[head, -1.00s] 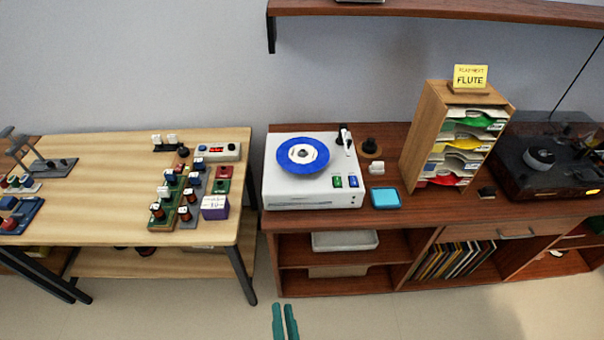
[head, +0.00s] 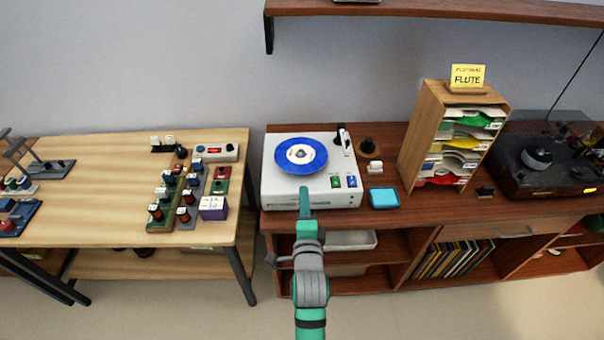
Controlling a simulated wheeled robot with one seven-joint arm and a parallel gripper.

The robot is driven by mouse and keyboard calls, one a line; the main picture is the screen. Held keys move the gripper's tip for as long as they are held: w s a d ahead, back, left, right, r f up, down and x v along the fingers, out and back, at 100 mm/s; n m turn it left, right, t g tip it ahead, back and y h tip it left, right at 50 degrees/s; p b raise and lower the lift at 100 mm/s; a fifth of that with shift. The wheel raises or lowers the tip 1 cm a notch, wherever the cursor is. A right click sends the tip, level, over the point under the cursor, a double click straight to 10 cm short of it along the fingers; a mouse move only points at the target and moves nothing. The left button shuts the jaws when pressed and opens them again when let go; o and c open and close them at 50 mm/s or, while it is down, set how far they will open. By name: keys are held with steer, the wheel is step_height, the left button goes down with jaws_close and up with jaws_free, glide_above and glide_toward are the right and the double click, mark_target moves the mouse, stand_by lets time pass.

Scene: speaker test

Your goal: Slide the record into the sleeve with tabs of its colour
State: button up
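A blue record (head: 283,158) with a white label lies on the white turntable (head: 275,192) on the brown cabinet. A wooden rack (head: 412,135) to the right holds sleeves in a stack. Green tabs (head: 474,122) show near its top, yellow tabs (head: 466,143) in the middle and red tabs (head: 442,180) at the bottom. Some blue (head: 430,164) shows at the left between yellow and red, too small to make out. My gripper (head: 305,190) reaches up in front of the turntable's front edge, below the record and apart from it. Its fingers overlap in this view, so its opening is unclear.
A yellow card reading FLUTE (head: 467,76) stands on the rack. A dark record player (head: 540,170) stands at right. A wooden table (head: 90,190) with electronic parts is at left.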

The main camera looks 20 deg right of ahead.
mark_target(302, 169)
steer(key=shift+x, duration=4.95)
steer(key=shift+c, duration=0.3)
jaws_close()
steer(key=shift+r, duration=0.2)
steer(key=shift+r, duration=1.45)
steer(key=shift+s, duration=0.15)
